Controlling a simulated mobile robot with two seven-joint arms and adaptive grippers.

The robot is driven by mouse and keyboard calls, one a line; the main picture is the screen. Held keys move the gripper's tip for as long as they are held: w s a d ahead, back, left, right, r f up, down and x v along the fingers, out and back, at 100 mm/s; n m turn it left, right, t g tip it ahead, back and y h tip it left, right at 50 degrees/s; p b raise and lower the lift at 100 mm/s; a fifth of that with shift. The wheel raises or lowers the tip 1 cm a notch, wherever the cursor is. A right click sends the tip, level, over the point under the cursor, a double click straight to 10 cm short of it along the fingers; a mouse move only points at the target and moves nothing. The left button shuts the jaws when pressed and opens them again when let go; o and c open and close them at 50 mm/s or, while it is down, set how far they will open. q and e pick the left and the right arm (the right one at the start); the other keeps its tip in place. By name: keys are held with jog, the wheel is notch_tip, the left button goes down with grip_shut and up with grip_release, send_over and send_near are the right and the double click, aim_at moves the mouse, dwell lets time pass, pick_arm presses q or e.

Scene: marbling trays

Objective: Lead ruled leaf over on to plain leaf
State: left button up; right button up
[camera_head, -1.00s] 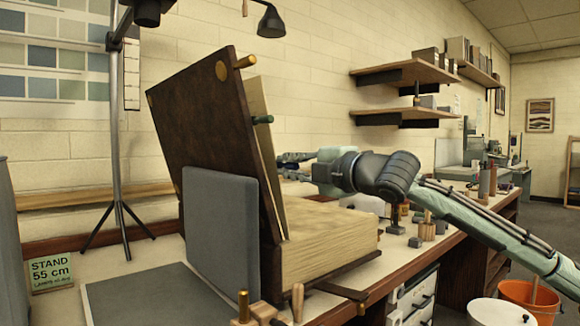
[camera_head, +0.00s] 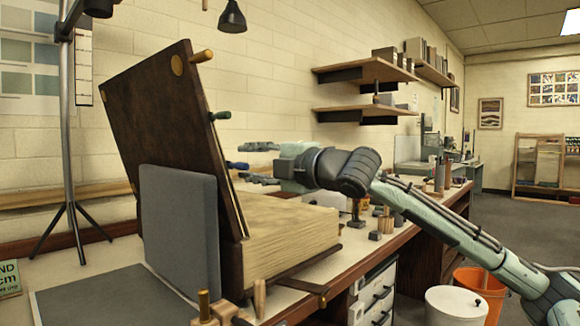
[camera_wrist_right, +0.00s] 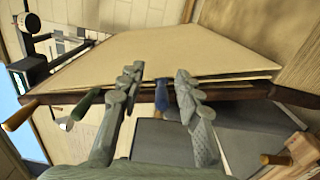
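A large book stands on the bench with its dark brown cover (camera_head: 165,130) raised, leaning back. A beige leaf face (camera_wrist_right: 190,48) spans the right wrist view; I cannot see ruling on it, so I cannot tell which leaf it is. A blue tab (camera_wrist_right: 162,95) and a green tab (camera_wrist_right: 86,101) stick out at the leaf and cover edges; they also show in the head view, blue (camera_head: 237,165) and green (camera_head: 221,115). My right gripper (camera_wrist_right: 158,88) is open, its fingers either side of the blue tab, apart from each other. My left gripper is out of view.
The thick page block (camera_head: 290,240) lies flat right of the cover. A grey upright board (camera_head: 180,230) props the cover from outside. A tripod stand (camera_head: 70,150) is at left. Small wooden pieces (camera_head: 380,225) sit on the bench behind.

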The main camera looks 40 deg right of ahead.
jog(key=s+d, duration=0.1)
jog(key=s, duration=0.9)
jog(key=shift+s, duration=0.4)
dwell(0.4)
